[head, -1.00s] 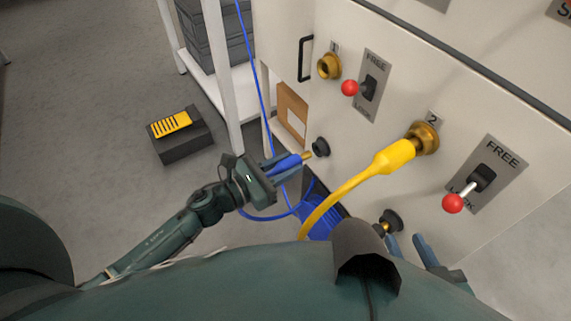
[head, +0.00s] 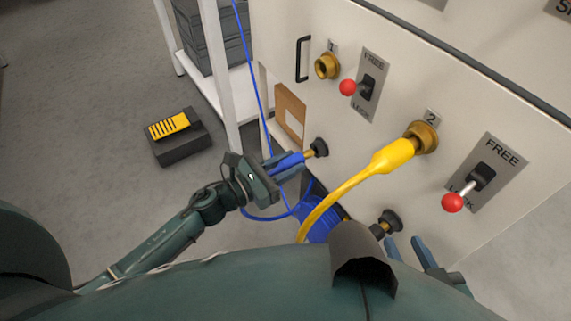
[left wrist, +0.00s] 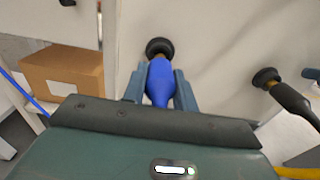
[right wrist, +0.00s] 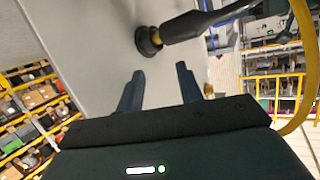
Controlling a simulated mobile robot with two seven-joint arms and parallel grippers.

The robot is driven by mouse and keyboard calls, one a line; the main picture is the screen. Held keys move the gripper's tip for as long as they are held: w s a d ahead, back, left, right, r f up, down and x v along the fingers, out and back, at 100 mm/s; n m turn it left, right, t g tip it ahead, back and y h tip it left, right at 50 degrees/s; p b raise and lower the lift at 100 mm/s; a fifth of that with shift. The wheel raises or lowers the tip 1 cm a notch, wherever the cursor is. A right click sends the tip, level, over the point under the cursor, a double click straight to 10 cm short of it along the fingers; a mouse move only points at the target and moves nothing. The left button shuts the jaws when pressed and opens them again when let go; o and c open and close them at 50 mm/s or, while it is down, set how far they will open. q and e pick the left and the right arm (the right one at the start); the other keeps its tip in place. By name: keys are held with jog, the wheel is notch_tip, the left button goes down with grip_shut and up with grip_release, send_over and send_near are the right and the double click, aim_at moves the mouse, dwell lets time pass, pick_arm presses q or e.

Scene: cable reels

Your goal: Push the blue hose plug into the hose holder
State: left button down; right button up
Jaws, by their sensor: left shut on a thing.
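The blue hose plug (head: 288,162) is between the fingers of my left gripper (head: 283,167), which is shut on it. Its brass tip points at the black round hose holder (head: 319,147) on the panel and appears to meet it; how far it is in, I cannot tell.
A yellow hose plug (head: 393,157) sits in brass socket 2 (head: 425,137). Brass socket 1 (head: 326,66) is empty. Red-knobbed levers (head: 348,88) stand beside both. A second black holder (right wrist: 146,41) holds a dark plug (right wrist: 195,24). A blue hose coil (head: 318,228) hangs below.

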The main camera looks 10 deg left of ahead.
pick_arm(q)
jog(key=shift+x, duration=1.15)
jog(key=c, duration=1)
grip_release()
